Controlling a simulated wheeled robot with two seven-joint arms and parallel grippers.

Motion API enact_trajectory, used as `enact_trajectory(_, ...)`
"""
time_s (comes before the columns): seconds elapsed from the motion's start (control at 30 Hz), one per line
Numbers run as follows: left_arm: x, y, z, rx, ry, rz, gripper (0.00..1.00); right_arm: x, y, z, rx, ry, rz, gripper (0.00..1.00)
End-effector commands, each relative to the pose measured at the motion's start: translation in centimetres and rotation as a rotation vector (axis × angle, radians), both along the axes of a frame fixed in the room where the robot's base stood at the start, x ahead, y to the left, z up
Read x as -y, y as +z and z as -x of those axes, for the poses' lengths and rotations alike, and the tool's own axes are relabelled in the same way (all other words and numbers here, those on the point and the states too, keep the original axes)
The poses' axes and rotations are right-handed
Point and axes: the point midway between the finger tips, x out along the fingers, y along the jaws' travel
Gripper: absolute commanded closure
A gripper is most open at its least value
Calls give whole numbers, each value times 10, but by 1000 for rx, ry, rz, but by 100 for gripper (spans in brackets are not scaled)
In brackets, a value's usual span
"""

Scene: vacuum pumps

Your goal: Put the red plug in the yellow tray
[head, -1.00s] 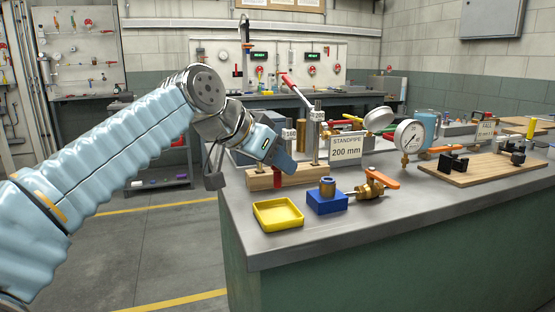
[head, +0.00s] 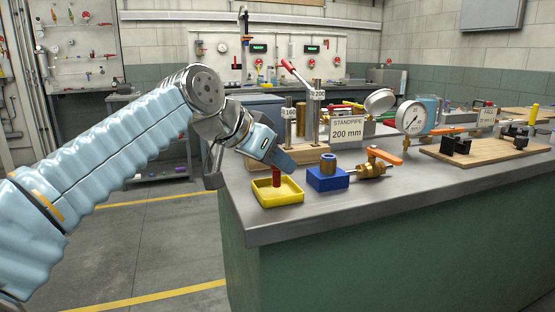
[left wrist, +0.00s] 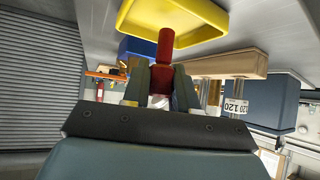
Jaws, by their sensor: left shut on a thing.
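The red plug (head: 277,176) hangs upright from my left gripper (head: 277,163) in the head view. The gripper is shut on its upper part. The plug's lower end shows against the inside of the yellow tray (head: 290,198), a shallow square tray at the bench's front left corner. In the left wrist view, the red plug (left wrist: 165,62) sits between the two fingers of my left gripper (left wrist: 163,78), and its narrower end overlaps the yellow tray (left wrist: 205,12). I cannot tell whether the plug touches the tray floor. My right gripper is not in view.
A blue block (head: 325,180) with a brass fitting stands just right of the tray, beside a brass valve (head: 372,170) with an orange handle. A wooden stand with posts and a standpipe sign (head: 347,130) is behind. The bench front edge lies close to the tray.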

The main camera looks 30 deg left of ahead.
Motion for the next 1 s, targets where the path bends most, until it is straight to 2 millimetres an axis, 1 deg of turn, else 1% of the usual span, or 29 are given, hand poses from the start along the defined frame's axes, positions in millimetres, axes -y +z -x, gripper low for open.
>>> enact_trajectory(0.03, 0, -5, 0, -1, 0, 0, 100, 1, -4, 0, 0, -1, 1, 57)
enact_trajectory(0.17, 0, -10, 0, -2, 1, 0, 100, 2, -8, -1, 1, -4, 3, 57)
enact_trajectory(0.57, 0, -10, 0, -2, 1, 0, 100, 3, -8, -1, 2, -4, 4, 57)
enact_trajectory(0.9, 0, -15, 0, -2, 1, 0, 100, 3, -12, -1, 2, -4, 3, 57)
enact_trajectory(0.93, 0, -14, 0, -2, 1, 0, 68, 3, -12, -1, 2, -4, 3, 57)
enact_trajectory(1.0, 0, -14, 0, -2, 1, 0, 57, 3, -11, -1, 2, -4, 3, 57)
